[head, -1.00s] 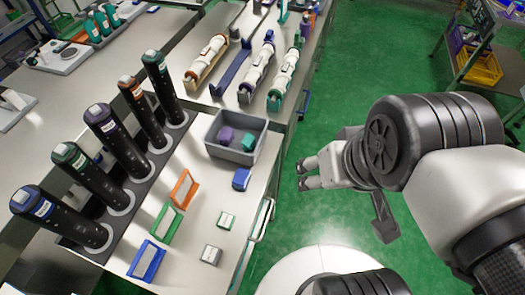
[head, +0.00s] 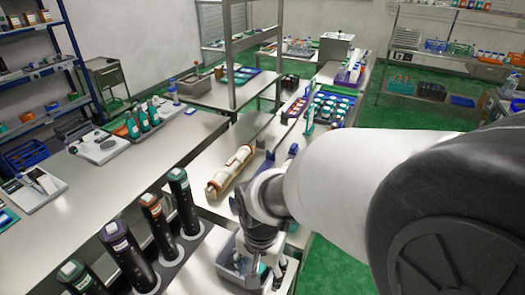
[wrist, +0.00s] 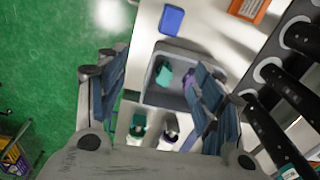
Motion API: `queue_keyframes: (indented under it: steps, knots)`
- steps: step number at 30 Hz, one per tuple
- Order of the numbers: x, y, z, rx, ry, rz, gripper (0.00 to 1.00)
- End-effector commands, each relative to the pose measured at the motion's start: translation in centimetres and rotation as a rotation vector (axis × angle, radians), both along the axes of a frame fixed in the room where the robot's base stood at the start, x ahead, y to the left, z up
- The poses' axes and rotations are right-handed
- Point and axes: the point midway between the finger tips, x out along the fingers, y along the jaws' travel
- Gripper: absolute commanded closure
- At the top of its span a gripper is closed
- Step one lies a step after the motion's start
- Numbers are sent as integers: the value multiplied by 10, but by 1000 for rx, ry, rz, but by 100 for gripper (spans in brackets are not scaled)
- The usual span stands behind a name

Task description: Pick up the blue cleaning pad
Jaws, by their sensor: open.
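The blue cleaning pad (wrist: 171,19) shows in the wrist view as a small blue block on the pale bench top, just beyond the grey bin (wrist: 146,85). It lies apart from the bin, beyond my gripper's fingers. My gripper (wrist: 155,85) is open and empty, its two fingers spread with the bin beneath them in the picture. In the head view my gripper (head: 262,275) points down at the bin (head: 228,262) and partly hides it. I cannot see the pad in the head view now.
The bin holds a teal piece (wrist: 163,73) and a purple piece (wrist: 190,78). Tall black cylinders (head: 125,255) stand in a rack beside it. An orange frame (wrist: 249,9) lies near the pad. A white tube on a brown cradle (head: 231,171) lies behind the bin.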

Motion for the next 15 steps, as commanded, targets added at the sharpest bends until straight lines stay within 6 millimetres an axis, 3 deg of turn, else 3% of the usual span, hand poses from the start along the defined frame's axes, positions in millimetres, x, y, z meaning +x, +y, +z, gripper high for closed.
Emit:
queue_keyframes:
  steps: [3, 6, 11, 15]
  knots:
    - [-2, 22, -21, -18, 38, -31, 38]
    - [-4, 30, -32, -26, 51, -52, 38]
    - [-5, 32, -53, -29, 57, -59, 38]
    - [-5, 32, -84, -29, 57, -59, 38]
